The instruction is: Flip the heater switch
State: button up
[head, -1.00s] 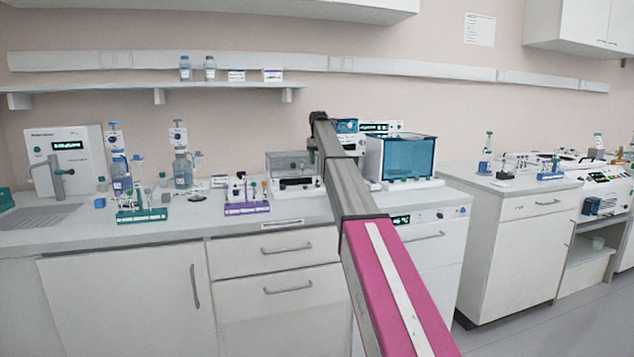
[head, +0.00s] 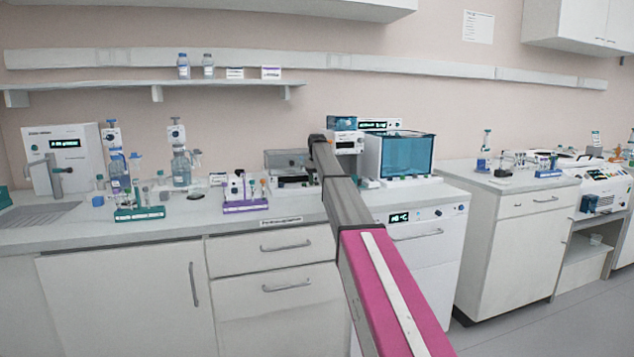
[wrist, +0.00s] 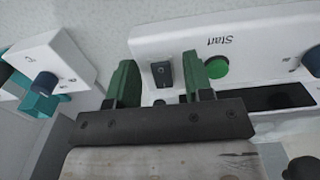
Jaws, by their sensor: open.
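A black rocker switch (wrist: 161,76) sits on a white panel (wrist: 262,36); no heater label is readable on it. My gripper (wrist: 158,68) is open, with its green fingers apart on either side of the switch in the wrist view. I cannot tell whether the fingertips touch the panel. A green button (wrist: 216,67) under the word Start is just right of the right finger. In the head view, my arm hides the gripper and the switch.
A white box with a dark blue knob (wrist: 46,82) is at the left in the wrist view. In the head view, a teal-windowed box (head: 402,155) stands right of my arm. A purple rack (head: 246,205) and a green rack (head: 139,213) stand left of it.

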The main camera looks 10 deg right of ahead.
grip_shut()
jog(key=shift+w+g, duration=0.2)
jog(key=shift+g, duration=0.2)
jog(key=shift+r, duration=0.1)
jog(key=shift+s, duration=0.1)
grip_release()
